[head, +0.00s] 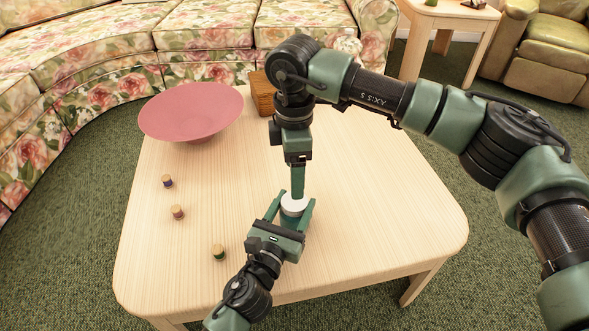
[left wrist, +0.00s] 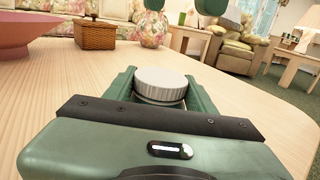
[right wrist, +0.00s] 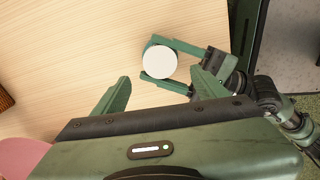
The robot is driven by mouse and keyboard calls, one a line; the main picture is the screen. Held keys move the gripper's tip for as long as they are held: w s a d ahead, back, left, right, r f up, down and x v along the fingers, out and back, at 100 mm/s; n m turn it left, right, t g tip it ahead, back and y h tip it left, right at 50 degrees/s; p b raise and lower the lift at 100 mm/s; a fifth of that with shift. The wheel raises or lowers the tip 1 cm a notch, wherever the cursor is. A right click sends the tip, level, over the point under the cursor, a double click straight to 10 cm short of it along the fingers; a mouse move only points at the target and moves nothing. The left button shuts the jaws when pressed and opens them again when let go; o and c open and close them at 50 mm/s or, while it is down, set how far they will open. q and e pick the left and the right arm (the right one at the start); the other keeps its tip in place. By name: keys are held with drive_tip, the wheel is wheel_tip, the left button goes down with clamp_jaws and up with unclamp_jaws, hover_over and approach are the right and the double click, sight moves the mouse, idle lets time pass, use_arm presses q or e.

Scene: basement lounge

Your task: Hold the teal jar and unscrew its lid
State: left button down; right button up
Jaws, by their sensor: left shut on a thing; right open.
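The jar's white, ridged lid (head: 294,203) shows near the middle of the table, and it also shows in the left wrist view (left wrist: 160,84). The lid sits on the jar, whose body is mostly hidden between the fingers of my left gripper (head: 291,212). That gripper is shut on the jar from the near side, and the jar stands upright. My right gripper (right wrist: 163,88) points down above the lid. Its fingers are open and apart. In the right wrist view the round lid top (right wrist: 160,62) lies just beyond the gap between them, with nothing gripped.
A wide pink bowl (head: 192,113) and a brown woven basket (head: 262,94) stand at the back of the pale wooden table (head: 390,215). Three small banded pieces, blue (head: 167,181), reddish (head: 177,212) and green (head: 218,252), lie at the left. The table's right side is clear.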

drive_tip(key=shift+f+m, duration=0.1)
drive_tip(key=shift+m, duration=0.5)
drive_tip(key=shift+f, duration=3.9)
drive_tip(key=c, duration=1.3)
drive_tip(key=o, duration=1.4)
drive_tip(key=shift+r, duration=0.1)
